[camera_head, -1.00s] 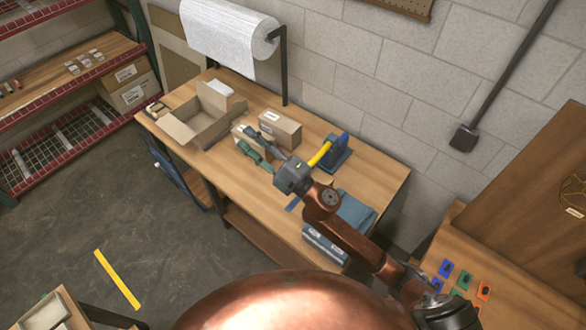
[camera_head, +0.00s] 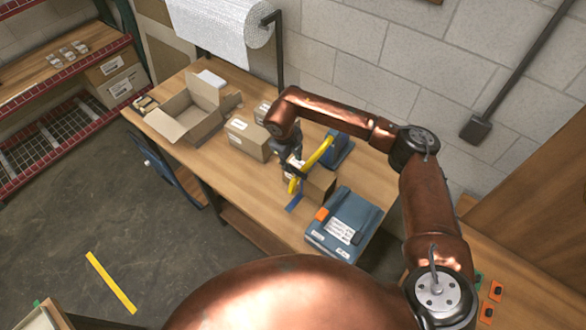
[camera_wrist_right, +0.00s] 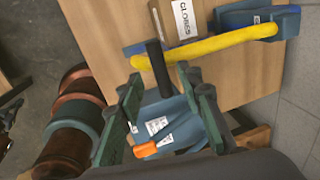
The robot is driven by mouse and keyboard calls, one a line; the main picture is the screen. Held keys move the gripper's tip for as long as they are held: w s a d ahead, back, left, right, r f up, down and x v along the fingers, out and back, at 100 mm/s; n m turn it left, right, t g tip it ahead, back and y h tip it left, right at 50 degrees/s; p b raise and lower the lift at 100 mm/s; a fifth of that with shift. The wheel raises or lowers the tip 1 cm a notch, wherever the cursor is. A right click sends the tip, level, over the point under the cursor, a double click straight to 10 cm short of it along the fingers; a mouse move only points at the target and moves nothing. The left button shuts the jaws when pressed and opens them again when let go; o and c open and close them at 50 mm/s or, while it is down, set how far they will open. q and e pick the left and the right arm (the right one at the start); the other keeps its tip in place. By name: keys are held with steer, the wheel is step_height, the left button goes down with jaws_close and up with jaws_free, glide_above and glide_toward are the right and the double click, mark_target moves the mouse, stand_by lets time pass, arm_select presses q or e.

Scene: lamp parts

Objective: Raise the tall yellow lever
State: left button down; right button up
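The yellow lever (camera_head: 318,153) curves out from a blue base (camera_head: 340,150) on the workbench. In the right wrist view the lever (camera_wrist_right: 215,43) runs across the top from its blue base (camera_wrist_right: 257,18), with a black handle (camera_wrist_right: 157,68) at its left end. My right gripper (camera_head: 293,170) hangs from above at the lever's free end and partly hides it. In the wrist view its green fingers (camera_wrist_right: 165,82) are spread, with the black handle between or just beyond the tips. I cannot tell if they touch. My left gripper is not in view.
A cardboard box (camera_head: 320,184) stands by the lever, and a blue case (camera_head: 345,225) with an orange latch lies in front. Another carton (camera_head: 247,138) and an open box (camera_head: 188,112) stand left. The bench's front left is clear.

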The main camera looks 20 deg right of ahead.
mark_target(294, 169)
steer(key=p+x, duration=0.2)
steer(key=x, duration=0.5)
steer(key=shift+s+a, duration=0.1)
steer(key=shift+a, duration=0.05)
steer(key=shift+c, duration=0.3)
jaws_close()
